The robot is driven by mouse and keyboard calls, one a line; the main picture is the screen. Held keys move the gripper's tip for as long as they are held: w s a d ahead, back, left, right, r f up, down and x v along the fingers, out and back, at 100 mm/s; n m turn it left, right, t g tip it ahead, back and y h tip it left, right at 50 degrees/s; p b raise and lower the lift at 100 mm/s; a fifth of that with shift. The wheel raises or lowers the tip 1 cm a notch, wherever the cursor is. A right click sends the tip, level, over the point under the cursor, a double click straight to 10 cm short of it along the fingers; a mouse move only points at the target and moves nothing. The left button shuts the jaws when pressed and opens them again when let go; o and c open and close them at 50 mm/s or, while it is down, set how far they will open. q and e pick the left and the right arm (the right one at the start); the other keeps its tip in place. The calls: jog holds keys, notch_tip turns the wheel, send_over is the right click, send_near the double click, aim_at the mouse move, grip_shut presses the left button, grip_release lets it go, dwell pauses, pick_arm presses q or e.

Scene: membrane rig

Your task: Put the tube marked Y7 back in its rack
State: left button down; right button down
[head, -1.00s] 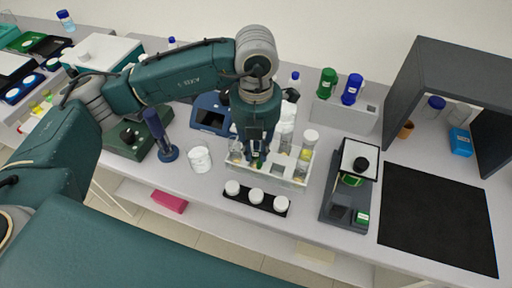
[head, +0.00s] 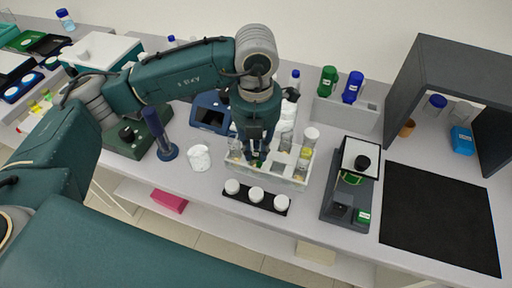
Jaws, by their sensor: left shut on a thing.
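A clear rack (head: 290,182) stands in the middle of the bench with several tubes upright in it. One tube (head: 311,137) in it has a white cap. My left gripper (head: 257,156) points down over the left-middle part of the rack. It is shut on a tube, of which only a small greenish bit shows between the fingers. The marking is too small to read, and I cannot tell how deep the tube sits in the rack. My right gripper is not in view.
A black strip with white-capped jars (head: 256,195) lies in front of the rack. A white container (head: 199,158) and a dark blue upright tool (head: 160,135) stand left. A dark balance-like device (head: 349,190) and a black mat (head: 437,217) are right.

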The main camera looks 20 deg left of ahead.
pick_arm(q)
jog(key=shift+f, duration=0.1)
jog(key=c, duration=1.5)
grip_release()
notch_tip(320, 180, up, 12)
jog(key=shift+r, duration=0.1)
